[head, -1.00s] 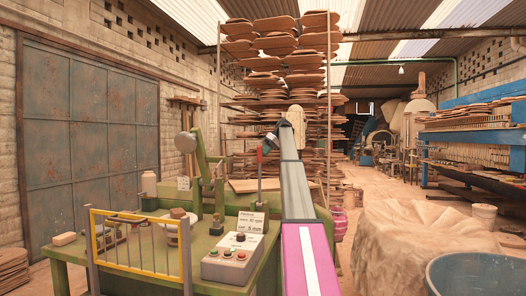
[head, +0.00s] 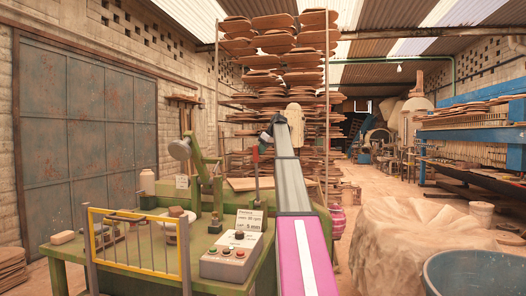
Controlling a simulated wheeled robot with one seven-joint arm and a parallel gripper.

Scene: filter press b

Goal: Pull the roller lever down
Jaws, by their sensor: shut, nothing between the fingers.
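The green machine (head: 205,185) has a tilted green arm with a grey round roller (head: 180,150) at its upper left end. A thin dark upright lever with a red grip (head: 256,154) stands right of it, behind the control box. I cannot tell for sure which of the two is the roller lever. My gripper (head: 267,134), small and dark at the far end of my arm, is shut and empty. It is just above and right of the red grip; I cannot tell whether they touch.
The control box (head: 235,255) with buttons and a sign stands on the green table (head: 130,250). A yellow-framed guard (head: 135,240) stands at its front, before a white bowl (head: 178,230). A covered heap (head: 400,240) and a blue tub (head: 480,275) are at right.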

